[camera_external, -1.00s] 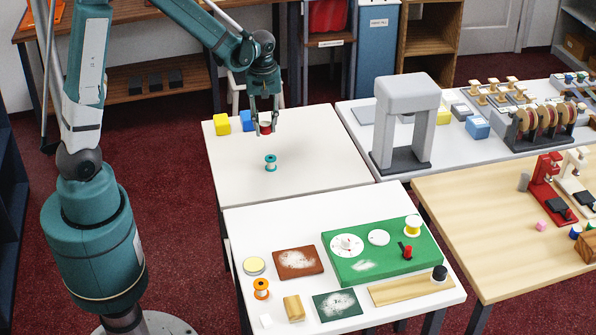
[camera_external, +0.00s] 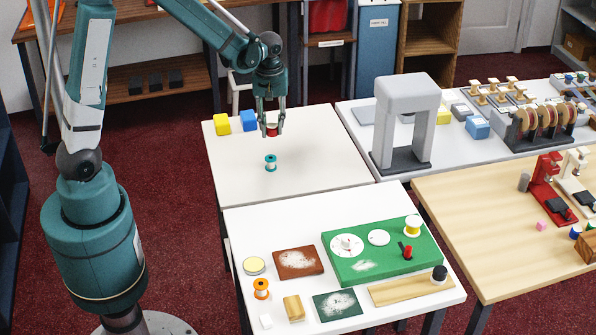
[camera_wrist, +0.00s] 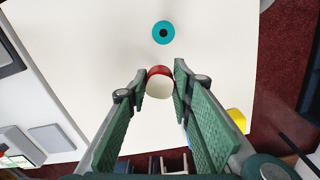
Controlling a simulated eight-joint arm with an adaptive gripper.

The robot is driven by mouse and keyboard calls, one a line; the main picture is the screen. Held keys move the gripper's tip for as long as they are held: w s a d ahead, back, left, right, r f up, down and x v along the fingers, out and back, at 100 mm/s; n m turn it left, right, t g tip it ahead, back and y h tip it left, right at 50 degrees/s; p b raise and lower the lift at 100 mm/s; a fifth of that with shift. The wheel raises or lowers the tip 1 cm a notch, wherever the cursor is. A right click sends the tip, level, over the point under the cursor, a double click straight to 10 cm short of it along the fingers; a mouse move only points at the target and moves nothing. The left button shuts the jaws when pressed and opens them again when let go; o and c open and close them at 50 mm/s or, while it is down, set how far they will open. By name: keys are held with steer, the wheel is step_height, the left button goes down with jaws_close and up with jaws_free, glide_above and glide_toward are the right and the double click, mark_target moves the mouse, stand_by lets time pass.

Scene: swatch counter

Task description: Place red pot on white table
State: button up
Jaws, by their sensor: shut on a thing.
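The white table also fills the middle of the wrist view (camera_wrist: 215,55).
Yellow (camera_external: 222,124) and blue (camera_external: 248,121) blocks sit at the table's back left. A grey arch (camera_external: 407,120) stands on the table to the right. The tabletop right of my gripper is clear.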

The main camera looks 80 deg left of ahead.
steer(key=w+d+f+m, duration=0.2)
steer(key=w+d+m, duration=0.5)
steer(key=w+d, duration=0.2)
steer(key=w+d+f+m, duration=0.2)
steer(key=w+d+m, duration=0.5)
steer(key=d, duration=0.6)
steer(key=shift+w+d+m, duration=0.3)
steer(key=shift+w+m, duration=0.1)
steer(key=shift+w, duration=0.8)
steer(key=shift+a, duration=0.1)
steer(key=s+a+r+m+p, duration=0.1)
steer(key=s+a+r, duration=0.1)
steer(key=s+a, duration=0.8)
steer(key=s+a+r, duration=0.2)
steer(key=s+a, duration=0.8)
steer(key=a, duration=0.4)
steer(key=shift+s+r+m+p, duration=0.25)
steer(key=shift+m+p, duration=0.1)
steer(key=shift+m, duration=0.05)
steer(key=shift+f+b, duration=0.5)
steer(key=shift+f, duration=2.65)
steer(key=shift+f, duration=0.1)
